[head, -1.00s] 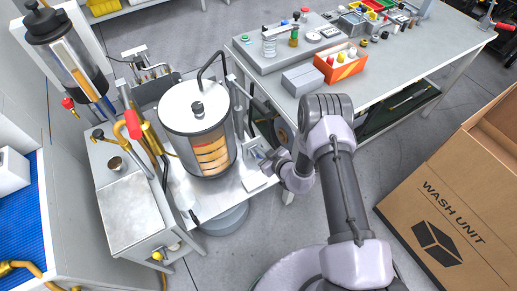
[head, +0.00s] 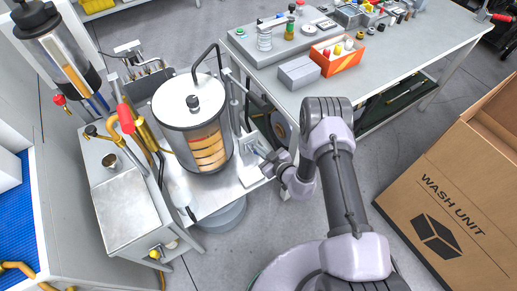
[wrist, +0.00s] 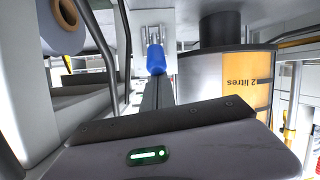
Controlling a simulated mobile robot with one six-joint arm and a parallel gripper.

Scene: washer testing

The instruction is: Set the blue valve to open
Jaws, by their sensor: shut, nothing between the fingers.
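The blue valve handle (wrist: 155,58) shows in the wrist view as a small blue knob below a pale metal bracket. My gripper (wrist: 157,80) is shut, with its dark fingers pointing at the knob and their tips right by it. I cannot tell whether they touch it. In the head view my gripper (head: 262,157) is low beside the clear tank, at the right edge of its stand. I cannot make out the blue valve in the head view, nor which way its handle is set.
A grey workbench (head: 385,65) is behind right. A cardboard box (head: 450,190) stands at right. A roll (wrist: 62,25) is close at upper left.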

